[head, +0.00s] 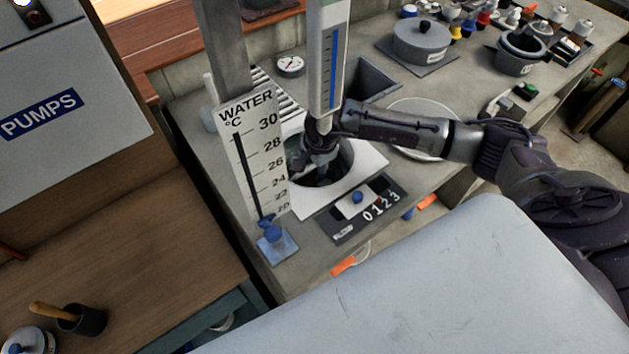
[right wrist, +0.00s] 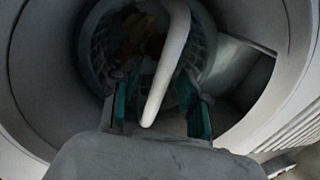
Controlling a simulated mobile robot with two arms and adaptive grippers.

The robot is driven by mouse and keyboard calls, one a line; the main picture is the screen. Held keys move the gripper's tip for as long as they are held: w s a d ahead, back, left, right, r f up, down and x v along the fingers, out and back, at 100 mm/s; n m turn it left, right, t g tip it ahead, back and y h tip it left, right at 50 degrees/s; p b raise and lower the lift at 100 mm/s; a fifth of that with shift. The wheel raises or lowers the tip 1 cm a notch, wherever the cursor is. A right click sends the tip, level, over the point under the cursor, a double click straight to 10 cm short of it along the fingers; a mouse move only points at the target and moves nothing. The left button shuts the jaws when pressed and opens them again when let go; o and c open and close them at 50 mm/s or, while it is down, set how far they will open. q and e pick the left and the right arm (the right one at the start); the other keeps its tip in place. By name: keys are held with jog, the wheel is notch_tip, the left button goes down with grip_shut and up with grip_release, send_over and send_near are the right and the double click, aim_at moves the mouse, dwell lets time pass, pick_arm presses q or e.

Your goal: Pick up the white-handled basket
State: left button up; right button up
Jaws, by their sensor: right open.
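The white-handled basket (right wrist: 97,45) sits down inside a round well, with its mesh side and some brown and orange bits inside showing in the right wrist view. Its white handle (right wrist: 170,60) runs up across that view, between my right fingers. My right gripper (right wrist: 160,108) is open, a green-padded finger on each side of the handle, with gaps showing. In the head view my right gripper (head: 320,160) points down into the round opening (head: 350,162) in a white square plate. There the basket is mostly hidden by the gripper and shade. My left gripper is not in view.
A water temperature board (head: 255,155) stands left of the opening, and an upright blue-scaled gauge (head: 328,60) stands behind it. A counter panel (head: 362,208) lies in front. A lidded grey pot (head: 421,42) is at the back. The well wall closely surrounds the gripper.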

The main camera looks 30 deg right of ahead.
jog(key=shift+c, duration=0.3)
grip_shut()
jog(key=shift+r, duration=0.15)
notch_tip(320, 180, up, 18)
jog(key=b, duration=0.3)
dwell(0.3)
